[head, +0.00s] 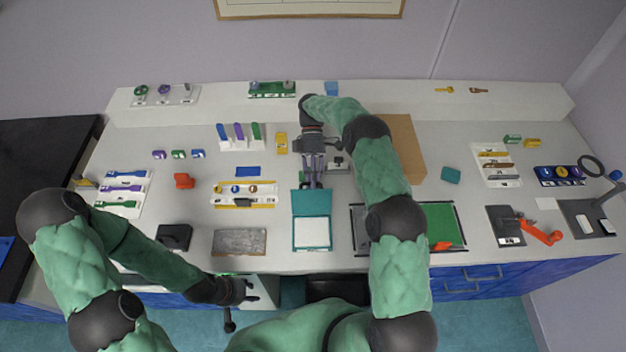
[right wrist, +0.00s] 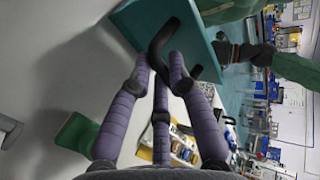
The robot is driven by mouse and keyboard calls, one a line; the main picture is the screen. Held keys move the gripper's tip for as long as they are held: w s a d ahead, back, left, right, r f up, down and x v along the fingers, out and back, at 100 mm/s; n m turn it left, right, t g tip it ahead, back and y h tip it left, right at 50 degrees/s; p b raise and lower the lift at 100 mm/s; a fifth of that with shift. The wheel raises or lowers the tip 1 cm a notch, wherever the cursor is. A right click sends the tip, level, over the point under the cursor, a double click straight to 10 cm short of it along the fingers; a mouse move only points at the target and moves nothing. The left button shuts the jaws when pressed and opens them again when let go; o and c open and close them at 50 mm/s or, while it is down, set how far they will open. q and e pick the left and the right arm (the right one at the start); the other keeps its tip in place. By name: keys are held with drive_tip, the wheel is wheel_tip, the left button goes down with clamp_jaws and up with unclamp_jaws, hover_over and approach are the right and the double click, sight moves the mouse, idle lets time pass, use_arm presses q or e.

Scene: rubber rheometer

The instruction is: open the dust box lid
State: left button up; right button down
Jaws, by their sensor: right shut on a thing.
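The dust box (head: 296,235) is a teal, square-rimmed box near the middle front of the table, with a white area inside its rim. Its teal lid (head: 311,202) appears raised along the box's back side. In the right wrist view the teal lid (right wrist: 137,22) has a curved black handle (right wrist: 160,38). My right gripper (head: 313,184) is behind the lid in the head view; its purple fingers (right wrist: 160,72) are shut on the handle. The fingertips' contact is partly hidden. My left gripper (head: 240,291) is low, off the table's front edge, away from the box; its fingers are too small to read.
A grey slab (head: 239,242) lies left of the box, and a framed green mat (head: 442,224) lies right of it. My right arm passes over the table right of the box. A brown board (head: 407,150) lies behind that arm.

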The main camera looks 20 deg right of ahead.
drive_tip(key=c, duration=1.2)
unclamp_jaws()
drive_tip(key=shift+s+f, duration=0.1)
drive_tip(key=shift+f, duration=0.6)
drive_tip(key=shift+o, duration=0.3)
drive_tip(key=shift+w+d, duration=0.1)
drive_tip(key=shift+w, duration=0.15)
drive_tip(key=shift+r, duration=0.2)
wheel_tip(320, 180, up, 10)
